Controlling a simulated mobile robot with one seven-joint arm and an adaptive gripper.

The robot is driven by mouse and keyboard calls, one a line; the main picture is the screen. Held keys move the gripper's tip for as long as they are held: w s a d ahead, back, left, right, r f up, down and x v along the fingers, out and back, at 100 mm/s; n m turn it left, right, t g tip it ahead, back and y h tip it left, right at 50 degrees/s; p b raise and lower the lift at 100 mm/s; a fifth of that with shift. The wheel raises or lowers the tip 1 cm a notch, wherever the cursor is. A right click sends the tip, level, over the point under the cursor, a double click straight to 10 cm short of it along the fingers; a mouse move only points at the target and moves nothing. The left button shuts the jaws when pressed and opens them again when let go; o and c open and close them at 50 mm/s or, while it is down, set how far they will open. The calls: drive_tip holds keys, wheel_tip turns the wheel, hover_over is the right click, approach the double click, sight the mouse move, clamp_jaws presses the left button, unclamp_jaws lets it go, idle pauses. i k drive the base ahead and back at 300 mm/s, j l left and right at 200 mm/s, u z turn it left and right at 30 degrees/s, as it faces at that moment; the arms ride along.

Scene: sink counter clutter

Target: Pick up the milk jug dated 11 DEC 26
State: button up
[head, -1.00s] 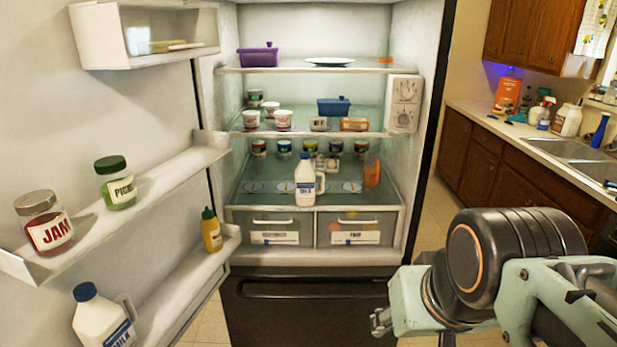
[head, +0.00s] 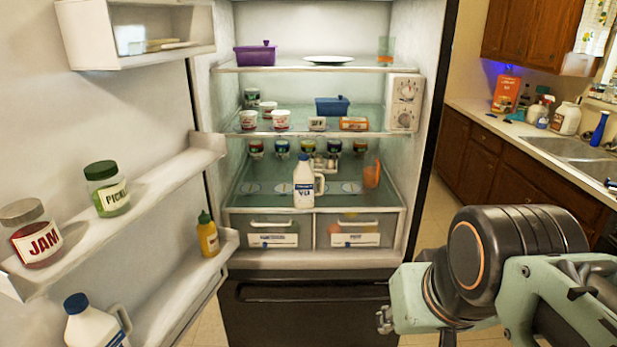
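One white milk jug (head: 303,185) with a blue cap and blue label stands upright on the lowest glass shelf inside the open fridge. A second white jug (head: 93,328) with a blue cap stands in the lower door shelf at the bottom left, partly cut off by the picture's edge. No date can be read on either jug. My gripper (head: 384,319) shows only in a small part at the lower right, in front of the fridge and well apart from both jugs. Its fingers are mostly hidden by my arm.
The open fridge door (head: 120,120) fills the left, with a jam jar (head: 36,235), a pickle jar (head: 106,188) and a yellow bottle (head: 207,235). Small tubs, cans and an orange cup (head: 371,175) stand around the fridge jug. Drawers (head: 272,235) lie below it. A sink counter (head: 535,145) is at right.

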sight(303, 175)
drive_tip(key=i+j+z, duration=0.15)
drive_tip(key=i, duration=0.25)
drive_tip(key=i+j+z, duration=0.1)
drive_tip(key=i+j, duration=0.25)
drive_tip(key=i, duration=0.1)
